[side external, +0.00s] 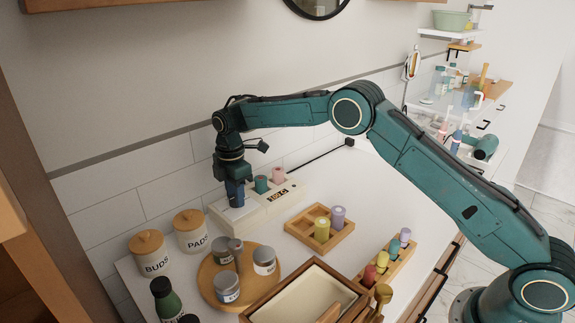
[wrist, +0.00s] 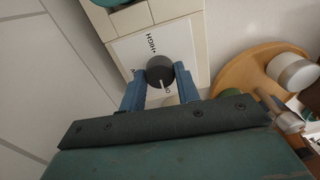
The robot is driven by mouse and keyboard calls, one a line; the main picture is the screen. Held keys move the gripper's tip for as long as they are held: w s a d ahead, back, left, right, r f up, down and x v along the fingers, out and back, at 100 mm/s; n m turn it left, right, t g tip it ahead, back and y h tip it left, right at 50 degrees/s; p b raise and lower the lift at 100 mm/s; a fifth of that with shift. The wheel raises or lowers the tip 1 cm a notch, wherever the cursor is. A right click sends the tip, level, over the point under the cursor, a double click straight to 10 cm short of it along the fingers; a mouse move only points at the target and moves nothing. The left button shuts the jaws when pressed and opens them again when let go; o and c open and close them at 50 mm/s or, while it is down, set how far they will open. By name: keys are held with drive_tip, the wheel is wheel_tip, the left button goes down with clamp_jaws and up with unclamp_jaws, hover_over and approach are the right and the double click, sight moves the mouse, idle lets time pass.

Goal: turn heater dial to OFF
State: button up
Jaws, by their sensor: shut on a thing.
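The heater (side external: 256,207) is a long cream unit against the wall, with a small dark display (side external: 278,197) and coloured cylinders on top. Its dial (wrist: 160,71) is a dark grey round knob with a pale pointer line, on a white plate marked HIGH. The pointer points down in the wrist view, towards a letter O; the rest of that label is hidden. My gripper (wrist: 160,88) has blue fingers on both sides of the dial and is shut on it. In the side view my gripper (side external: 235,200) comes down from above on the heater's left end and hides the dial.
A round wooden tray (side external: 207,293) with several grey-lidded jars stands in front of the heater. Jars marked BUDS (side external: 149,255) and PADS (side external: 190,232) stand to the left. A wooden holder (side external: 340,240) with two cylinders is on the right. White counter (side external: 335,185) lies clear behind it.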

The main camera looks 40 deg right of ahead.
drive_tip(key=shift+r+n, duration=0.1)
drive_tip(key=shift+n, duration=0.4)
drive_tip(key=o, duration=1)
drive_tip(key=shift+r, duration=6.85)
drive_tip(key=shift+r, duration=0.1)
